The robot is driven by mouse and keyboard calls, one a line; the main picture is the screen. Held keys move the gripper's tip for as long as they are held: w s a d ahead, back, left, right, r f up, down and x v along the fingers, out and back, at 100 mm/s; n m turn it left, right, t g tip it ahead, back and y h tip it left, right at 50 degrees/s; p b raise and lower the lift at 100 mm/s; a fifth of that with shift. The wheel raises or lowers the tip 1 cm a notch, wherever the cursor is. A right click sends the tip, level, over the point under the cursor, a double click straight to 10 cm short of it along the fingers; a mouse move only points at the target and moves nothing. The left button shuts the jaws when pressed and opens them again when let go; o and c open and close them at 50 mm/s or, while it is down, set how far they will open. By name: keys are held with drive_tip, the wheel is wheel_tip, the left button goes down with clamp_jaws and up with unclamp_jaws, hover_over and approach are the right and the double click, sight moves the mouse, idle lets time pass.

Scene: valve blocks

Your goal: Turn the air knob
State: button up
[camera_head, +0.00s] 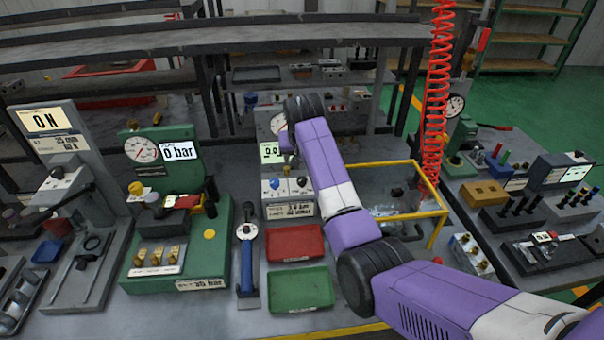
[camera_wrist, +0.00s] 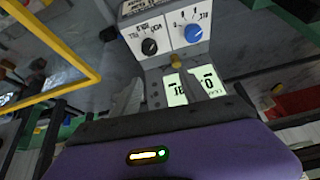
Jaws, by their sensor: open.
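A grey valve block (camera_head: 290,207) stands in the middle of the bench, with a blue knob (camera_head: 274,184) and a dark knob (camera_head: 301,182) on its front. In the wrist view the blue knob (camera_wrist: 193,32) and the black knob (camera_wrist: 149,46) sit side by side on a white panel with printed dials. I cannot read for certain which knob is marked air. A lit display (camera_head: 271,151) is on the same block. My gripper (camera_wrist: 158,90) is open and empty, apart from both knobs. In the head view my arm hides most of it.
A red tray (camera_head: 295,242) and a green tray (camera_head: 301,290) lie in front of the block. A green gauge stand (camera_head: 165,235) is to the left. A yellow frame (camera_head: 437,207) and a red coiled hose (camera_head: 437,90) are close on the right.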

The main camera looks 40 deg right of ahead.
sight(302, 179)
drive_tip(key=shift+g, duration=0.7)
drive_tip(key=shift+w+d+f+p, duration=0.1)
drive_tip(key=shift+d+f, duration=0.1)
drive_tip(key=shift+f, duration=1.2)
drive_tip(key=shift+s+d+f+p, duration=0.15)
drive_tip(key=shift+d+f, duration=0.1)
drive_tip(key=shift+f, duration=1.15)
drive_tip(key=shift+w+d+f+p, duration=0.1)
drive_tip(key=shift+w+d+f, duration=0.1)
drive_tip(key=shift+f, duration=1.2)
drive_tip(key=shift+y, duration=0.3)
clamp_jaws()
